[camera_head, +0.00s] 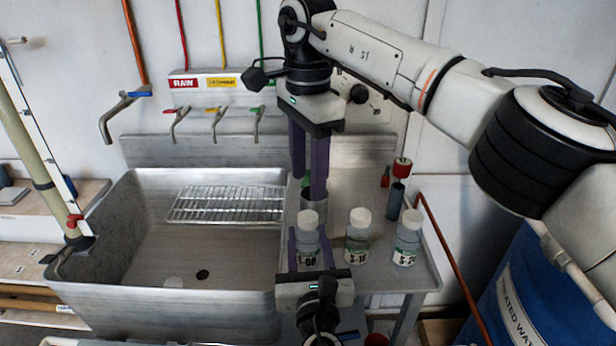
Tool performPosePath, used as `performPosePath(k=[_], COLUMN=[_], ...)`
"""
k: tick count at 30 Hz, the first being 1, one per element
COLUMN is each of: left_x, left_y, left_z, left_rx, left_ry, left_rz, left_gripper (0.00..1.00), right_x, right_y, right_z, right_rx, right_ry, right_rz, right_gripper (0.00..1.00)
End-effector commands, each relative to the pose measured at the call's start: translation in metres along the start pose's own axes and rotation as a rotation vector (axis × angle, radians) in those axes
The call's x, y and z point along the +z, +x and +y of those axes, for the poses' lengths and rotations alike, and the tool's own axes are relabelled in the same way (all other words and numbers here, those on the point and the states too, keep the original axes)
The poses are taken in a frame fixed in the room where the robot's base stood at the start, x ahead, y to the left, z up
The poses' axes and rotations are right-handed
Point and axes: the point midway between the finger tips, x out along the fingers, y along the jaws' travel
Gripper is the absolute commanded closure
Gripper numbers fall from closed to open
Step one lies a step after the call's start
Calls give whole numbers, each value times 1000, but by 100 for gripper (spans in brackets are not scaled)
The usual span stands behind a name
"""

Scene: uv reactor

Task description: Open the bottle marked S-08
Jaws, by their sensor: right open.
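The bottle marked S-08 (307,246) stands upright at the left of a row of three clear bottles with white caps; its cap (308,218) is on. The first letter of its label is hidden, but "08" reads. My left gripper (308,240) reaches in from the bottom, with its purple fingers against both sides of this bottle. My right gripper (308,188) points down, open and empty, its fingertips a little above the cap in the picture.
Bottles S-16 (358,236) and S-24 (407,238) stand close by on the right. A metal cup (314,206) stands behind. A steel sink (150,250) with a wire rack (228,204) lies left; a blue barrel (520,285) is at lower right.

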Motion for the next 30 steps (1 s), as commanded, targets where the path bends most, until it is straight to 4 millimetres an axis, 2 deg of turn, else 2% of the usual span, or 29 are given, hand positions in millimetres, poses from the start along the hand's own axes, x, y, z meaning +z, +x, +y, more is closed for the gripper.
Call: performPosePath(k=[30], left_x=[0], left_y=[0], left_z=[0], left_rx=[0], left_ry=[0], left_rz=[0], left_gripper=[100], right_x=[0], right_y=[0], right_z=[0], right_rx=[0], right_ry=[2284], right_rz=[-1], right_gripper=[53])
